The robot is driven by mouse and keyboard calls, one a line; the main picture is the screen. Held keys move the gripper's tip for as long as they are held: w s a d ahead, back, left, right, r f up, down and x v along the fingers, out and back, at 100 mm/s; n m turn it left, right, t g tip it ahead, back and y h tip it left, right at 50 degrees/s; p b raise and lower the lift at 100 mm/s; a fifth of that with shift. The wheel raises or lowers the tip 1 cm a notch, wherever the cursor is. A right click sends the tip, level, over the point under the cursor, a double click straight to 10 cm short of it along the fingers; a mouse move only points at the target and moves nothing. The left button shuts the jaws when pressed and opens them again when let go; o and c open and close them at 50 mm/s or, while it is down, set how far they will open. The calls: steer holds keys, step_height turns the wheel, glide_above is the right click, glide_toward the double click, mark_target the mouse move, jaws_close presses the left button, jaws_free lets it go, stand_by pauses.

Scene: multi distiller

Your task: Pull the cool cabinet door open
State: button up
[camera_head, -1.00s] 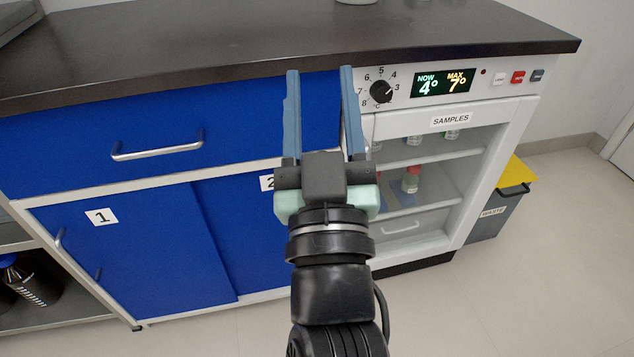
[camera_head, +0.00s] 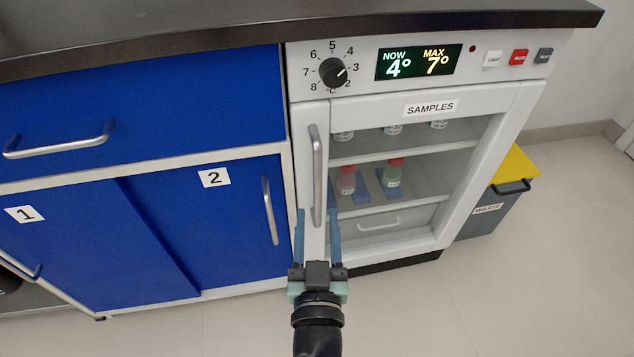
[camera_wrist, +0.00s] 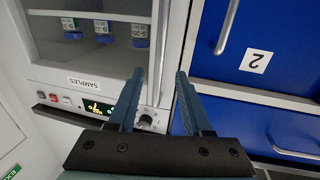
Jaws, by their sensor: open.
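The cool cabinet door (camera_head: 375,112) is white-framed with a glass pane and a SAMPLES label, and it looks closed. Its upright silver handle (camera_head: 317,170) is on the door's left side. My gripper (camera_head: 317,215) is open, its two blue fingers pointing up at the handle's lower end, one on either side of it in the picture. In the wrist view, which is upside down, the handle (camera_wrist: 161,40) shows between and beyond the fingertips of my gripper (camera_wrist: 160,74). I cannot tell whether the fingers touch it.
Blue sliding door 2 (camera_head: 225,230) with its own handle (camera_head: 269,210) is just left. A dial (camera_head: 332,72) and display (camera_head: 418,61) sit above the door. Vials stand on the shelves inside. A waste bin (camera_head: 497,205) stands to the right. The floor in front is clear.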

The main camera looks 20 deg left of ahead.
mark_target(318, 190)
steer(key=p+x, duration=0.1)
steer(key=x, duration=0.6)
steer(key=shift+w+a, duration=0.1)
steer(key=shift+w, duration=0.3)
jaws_close()
stand_by(1.0)
